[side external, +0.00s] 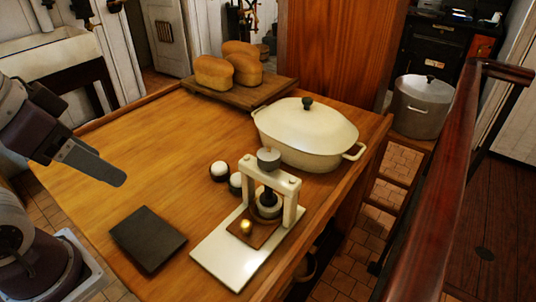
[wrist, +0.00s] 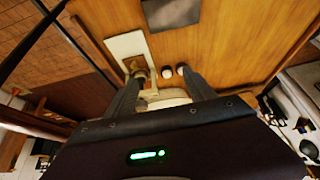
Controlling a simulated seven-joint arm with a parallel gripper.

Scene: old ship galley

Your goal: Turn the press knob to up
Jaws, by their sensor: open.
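The press (side external: 293,200) stands near the table's right front edge, a cream frame on a white base plate (side external: 213,254). The press knob (side external: 268,158) is a round grey cap on top of its crossbar; I cannot tell which setting it points to. A dark plunger (side external: 268,200) hangs inside the frame above a brown board, with a small brass piece in front. My gripper (side external: 116,177) is above the table's left side, well apart from the press. In the wrist view my gripper (wrist: 159,76) is open and empty, and the press base plate (wrist: 124,44) lies beyond the left finger.
Two white eggs in dark cups (side external: 219,170) stand left of the press. A lidded cream pot (side external: 310,140) stands close behind it. A dark slate (side external: 148,239) lies at the front left. Loaves sit on a board (side external: 262,93) at the back. The table's left middle is clear.

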